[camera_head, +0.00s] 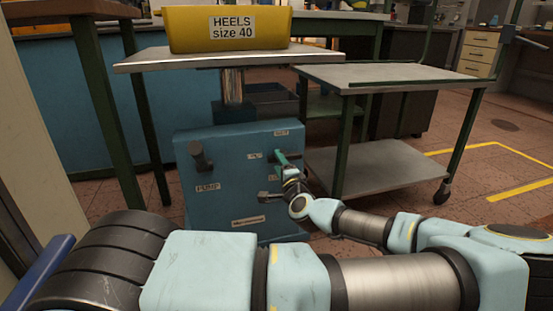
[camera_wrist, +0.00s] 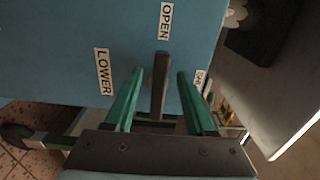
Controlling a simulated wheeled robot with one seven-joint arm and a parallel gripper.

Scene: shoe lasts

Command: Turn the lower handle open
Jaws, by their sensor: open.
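The lower handle is a dark brown bar (camera_wrist: 161,82) on the blue body of the lift table (camera_head: 228,165). In the wrist view it lies between the two green fingers of my gripper (camera_wrist: 158,74), with a gap on both sides. My gripper is open. The OPEN label (camera_wrist: 166,20) is beyond the handle's far end, the LOWER label (camera_wrist: 103,71) is to the left, and a partly covered label (camera_wrist: 199,80) is to the right. In the head view my gripper (camera_head: 283,160) is at the blue panel's right side and hides most of the handle.
A dark knob (camera_head: 201,155) stands out above the PUMP label (camera_head: 208,187). A yellow HEELS bin (camera_head: 227,30) rests on the lift table's top (camera_head: 135,64). A wheeled trolley (camera_head: 375,165) stands close on the right. A green-legged bench (camera_head: 103,95) is on the left.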

